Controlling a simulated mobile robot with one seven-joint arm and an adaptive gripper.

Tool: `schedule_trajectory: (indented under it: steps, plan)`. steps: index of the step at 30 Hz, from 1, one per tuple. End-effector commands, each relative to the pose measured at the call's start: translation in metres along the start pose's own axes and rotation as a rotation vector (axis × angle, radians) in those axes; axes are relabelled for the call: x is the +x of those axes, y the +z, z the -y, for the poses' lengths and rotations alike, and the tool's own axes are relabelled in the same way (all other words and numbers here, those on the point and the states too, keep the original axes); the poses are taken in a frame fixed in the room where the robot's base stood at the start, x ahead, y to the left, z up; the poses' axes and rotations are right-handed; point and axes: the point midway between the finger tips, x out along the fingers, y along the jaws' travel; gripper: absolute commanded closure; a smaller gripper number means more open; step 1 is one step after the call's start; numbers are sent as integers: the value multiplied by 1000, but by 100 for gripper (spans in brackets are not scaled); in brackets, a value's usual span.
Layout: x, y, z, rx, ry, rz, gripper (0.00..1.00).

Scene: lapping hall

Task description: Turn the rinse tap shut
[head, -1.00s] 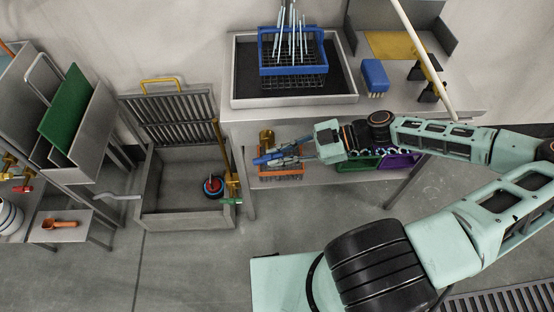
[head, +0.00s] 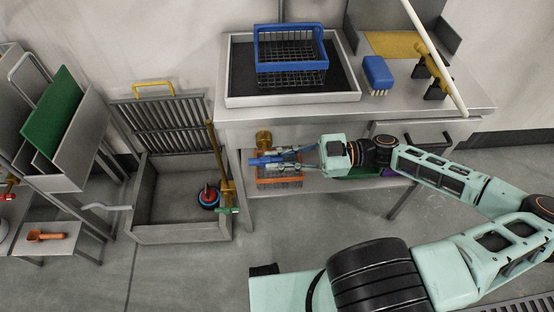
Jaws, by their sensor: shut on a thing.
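A brass tap (head: 264,138) with a blue handle (head: 259,161) sits under the front left edge of the steel bench. My gripper (head: 283,157) reaches in from the right, with its fingers at the blue handle, and is shut on it. The fingers hide part of the handle. A blue wire basket (head: 291,76) stands in the dark-floored tray (head: 238,101) on top of the bench. No pale streams show over it.
An orange crate (head: 278,183) sits on the bench's lower shelf, just under my gripper. A brush (head: 376,73) and a pale pole (head: 429,50) lie on the bench's right side. A floor sink (head: 180,235) stands to the left.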

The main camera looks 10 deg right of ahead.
Motion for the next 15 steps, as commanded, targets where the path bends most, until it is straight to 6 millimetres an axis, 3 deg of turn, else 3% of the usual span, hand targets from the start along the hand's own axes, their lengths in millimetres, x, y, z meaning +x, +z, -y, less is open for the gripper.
schedule_trajectory:
  steps: [3,4,8,15]
  plan:
    - [0,1,0,1,0,2,100]
    - [0,1,0,1,0,2,86]
    - [1,1,0,0,0,1,71]
    - [0,0,0,0,-1,1,69]
